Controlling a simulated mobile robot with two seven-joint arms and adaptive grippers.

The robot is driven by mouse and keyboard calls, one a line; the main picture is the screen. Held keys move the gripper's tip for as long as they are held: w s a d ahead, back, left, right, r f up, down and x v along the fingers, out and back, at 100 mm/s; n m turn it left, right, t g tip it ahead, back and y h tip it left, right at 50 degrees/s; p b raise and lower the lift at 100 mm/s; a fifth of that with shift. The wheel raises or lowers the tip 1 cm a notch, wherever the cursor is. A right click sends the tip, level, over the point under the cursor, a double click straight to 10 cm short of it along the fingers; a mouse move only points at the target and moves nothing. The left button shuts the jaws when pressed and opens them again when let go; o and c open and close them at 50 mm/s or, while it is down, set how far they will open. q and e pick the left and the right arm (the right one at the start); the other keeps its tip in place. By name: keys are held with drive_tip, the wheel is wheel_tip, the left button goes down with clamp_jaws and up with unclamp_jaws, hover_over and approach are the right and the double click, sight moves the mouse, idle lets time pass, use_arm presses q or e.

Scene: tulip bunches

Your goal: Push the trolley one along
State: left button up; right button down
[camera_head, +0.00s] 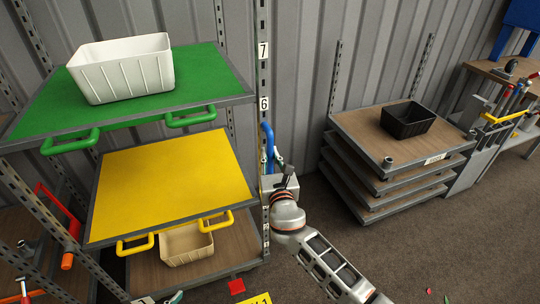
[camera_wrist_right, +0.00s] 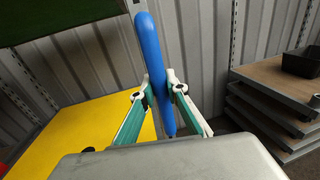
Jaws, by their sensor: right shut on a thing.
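My right gripper (camera_head: 274,163) is shut on a blue upright handle (camera_head: 268,138) beside the numbered post of the left rack. In the right wrist view the handle (camera_wrist_right: 148,50) stands nearly upright between the two teal fingers of the gripper (camera_wrist_right: 160,88). The rack that I take for the trolley has a green shelf (camera_head: 211,68) above a yellow shelf (camera_head: 170,185) and a wooden bottom shelf (camera_head: 232,248). How the handle joins it is hidden. A small teal and white piece at the bottom edge of the head view looks like my left gripper (camera_head: 174,297); its jaws cannot be made out.
A white bin (camera_head: 125,70) stands on the green shelf and a beige bin (camera_head: 187,246) on the bottom one. A wooden-shelved stand (camera_head: 362,122) at the right holds a black bin (camera_head: 407,120). Dark floor (camera_head: 310,215) lies open between them. A red piece (camera_head: 236,286) lies in front.

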drive_tip(key=c, duration=2)
unclamp_jaws()
drive_tip(key=shift+s, duration=0.1)
drive_tip(key=s, duration=0.4)
drive_tip(key=s+d, duration=0.1)
drive_tip(key=s, duration=0.6)
drive_tip(key=shift+s+d, duration=0.35)
drive_tip(key=shift+s, duration=0.05)
